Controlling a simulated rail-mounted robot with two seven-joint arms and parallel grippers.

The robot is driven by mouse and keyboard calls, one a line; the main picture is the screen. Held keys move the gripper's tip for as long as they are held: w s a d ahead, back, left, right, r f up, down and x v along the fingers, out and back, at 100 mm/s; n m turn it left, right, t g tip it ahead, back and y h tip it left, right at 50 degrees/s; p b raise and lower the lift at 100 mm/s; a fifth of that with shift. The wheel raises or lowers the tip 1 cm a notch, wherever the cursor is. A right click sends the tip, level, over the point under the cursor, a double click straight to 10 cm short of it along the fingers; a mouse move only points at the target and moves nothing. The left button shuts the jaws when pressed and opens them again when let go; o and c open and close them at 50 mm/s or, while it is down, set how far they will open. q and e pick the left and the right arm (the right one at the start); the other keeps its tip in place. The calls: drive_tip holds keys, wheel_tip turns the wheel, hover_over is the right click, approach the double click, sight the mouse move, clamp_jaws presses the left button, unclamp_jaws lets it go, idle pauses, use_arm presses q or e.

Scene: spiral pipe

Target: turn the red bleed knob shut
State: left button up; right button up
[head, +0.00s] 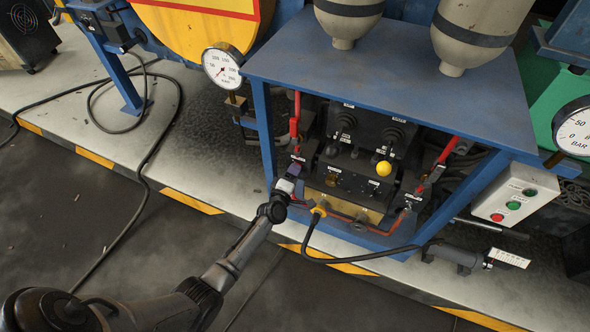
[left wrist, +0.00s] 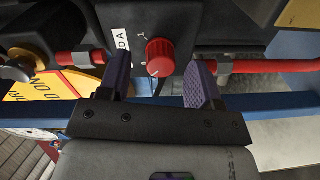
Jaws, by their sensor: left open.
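The red bleed knob (left wrist: 160,57) is on a dark panel, beside a white label reading "DA" in the left wrist view. I see a gap on both sides; how far the fingertips are from the panel is hard to tell. In the head view my left gripper (head: 291,178) is at the left front of the control block, and the knob is not clearly visible there. My right gripper is not in view.
A blue frame (head: 390,85) surrounds the control block. Red pipes (left wrist: 265,66) run near the fingers. The floor in front is mostly clear.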

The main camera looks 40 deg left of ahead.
use_arm(q)
drive_tip(key=p+v, duration=0.4)
drive_tip(key=v, duration=0.8)
